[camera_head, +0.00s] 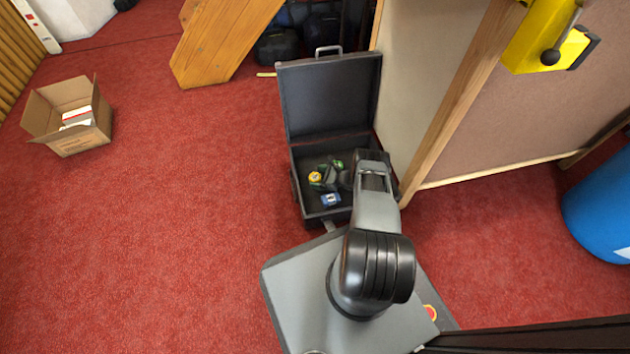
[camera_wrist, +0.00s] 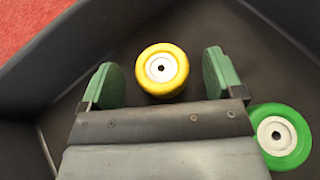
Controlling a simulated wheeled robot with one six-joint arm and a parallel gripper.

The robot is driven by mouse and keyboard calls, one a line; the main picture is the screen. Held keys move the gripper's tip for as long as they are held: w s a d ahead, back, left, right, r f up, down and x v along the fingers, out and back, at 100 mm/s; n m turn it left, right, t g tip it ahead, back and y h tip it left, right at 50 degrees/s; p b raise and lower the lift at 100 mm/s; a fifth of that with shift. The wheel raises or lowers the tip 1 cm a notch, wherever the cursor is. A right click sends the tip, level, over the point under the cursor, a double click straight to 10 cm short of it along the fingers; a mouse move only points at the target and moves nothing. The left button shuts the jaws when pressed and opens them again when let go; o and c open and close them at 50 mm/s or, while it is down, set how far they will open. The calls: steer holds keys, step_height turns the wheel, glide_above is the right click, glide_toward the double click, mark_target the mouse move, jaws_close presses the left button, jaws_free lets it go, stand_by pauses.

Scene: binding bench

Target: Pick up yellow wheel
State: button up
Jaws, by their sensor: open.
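The yellow wheel (camera_wrist: 162,86) has a white hub and lies in the open black case (camera_head: 297,187). In the wrist view it sits between the two green fingertips of my gripper (camera_wrist: 158,82), with a gap on each side. My gripper is open and empty, reaching down into the case. In the head view the yellow wheel (camera_head: 315,177) shows at the left of the case, and my arm covers part of the case's right side.
A green wheel (camera_wrist: 281,137) with a white hub lies right of my gripper in the wrist view. A blue item (camera_head: 331,200) lies near the case's front wall. A wooden-framed board (camera_head: 450,110) stands right of the case. A cardboard box (camera_head: 75,115) stands on open red carpet at left.

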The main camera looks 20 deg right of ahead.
steer(key=shift+x, duration=1.25)
steer(key=c, duration=1)
